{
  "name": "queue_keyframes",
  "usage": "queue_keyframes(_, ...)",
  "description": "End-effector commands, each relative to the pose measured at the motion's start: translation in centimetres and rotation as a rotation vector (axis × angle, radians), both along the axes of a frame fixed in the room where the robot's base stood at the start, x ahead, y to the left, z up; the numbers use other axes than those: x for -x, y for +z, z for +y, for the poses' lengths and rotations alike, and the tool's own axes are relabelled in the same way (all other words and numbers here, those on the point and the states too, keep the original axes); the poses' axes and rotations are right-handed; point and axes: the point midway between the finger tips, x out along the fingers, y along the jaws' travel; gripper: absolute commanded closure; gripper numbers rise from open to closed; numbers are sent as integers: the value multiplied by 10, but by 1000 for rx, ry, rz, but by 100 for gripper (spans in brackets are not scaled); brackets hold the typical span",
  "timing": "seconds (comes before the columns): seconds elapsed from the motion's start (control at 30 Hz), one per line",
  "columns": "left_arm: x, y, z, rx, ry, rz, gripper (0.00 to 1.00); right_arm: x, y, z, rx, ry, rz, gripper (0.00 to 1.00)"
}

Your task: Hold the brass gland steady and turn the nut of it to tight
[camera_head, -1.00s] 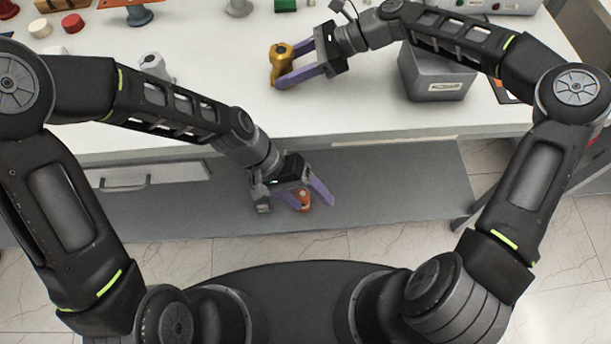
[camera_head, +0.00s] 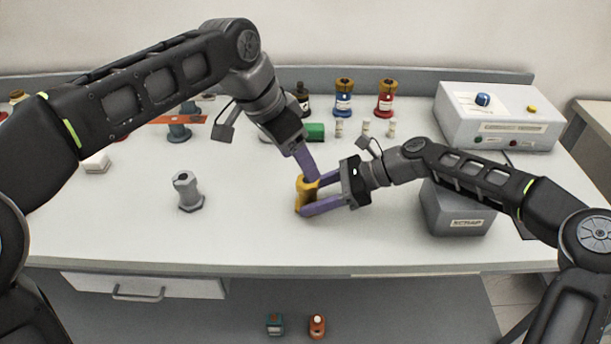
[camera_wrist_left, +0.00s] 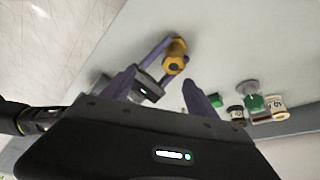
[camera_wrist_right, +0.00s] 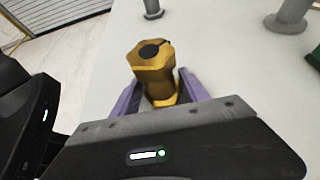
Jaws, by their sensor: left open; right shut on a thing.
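My left gripper (camera_head: 308,165) is above and just behind the gland, pointing down. In the left wrist view its fingers (camera_wrist_left: 160,95) are spread and empty, and the gland (camera_wrist_left: 175,58) lies beyond them. Whether a left finger touches the gland I cannot tell.
A grey gland (camera_head: 187,190) stands on the bench to the left. A grey scrap bin (camera_head: 455,208) is at the right, with a white control box (camera_head: 497,115) behind it. The front middle of the bench is clear.

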Motion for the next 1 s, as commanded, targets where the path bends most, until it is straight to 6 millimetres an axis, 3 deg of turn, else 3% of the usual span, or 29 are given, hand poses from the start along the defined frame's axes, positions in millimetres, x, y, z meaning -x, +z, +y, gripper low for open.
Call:
queue_keyframes(0.17, -15, 21, 21, -25, 42, -37, 32, 1, -2, 0, 2, 3, 1, 70)
queue_keyframes(0.57, -15, 19, 20, -25, 43, -36, 32, 1, -2, 0, 3, 4, 2, 70)
queue_keyframes(0.77, -19, 0, 14, -26, 42, -32, 32, 1, -2, 0, 3, 4, 3, 70)
queue_keyframes(1.0, -29, -42, 0, -24, 41, -31, 32, 2, -2, 0, 3, 4, 3, 70)
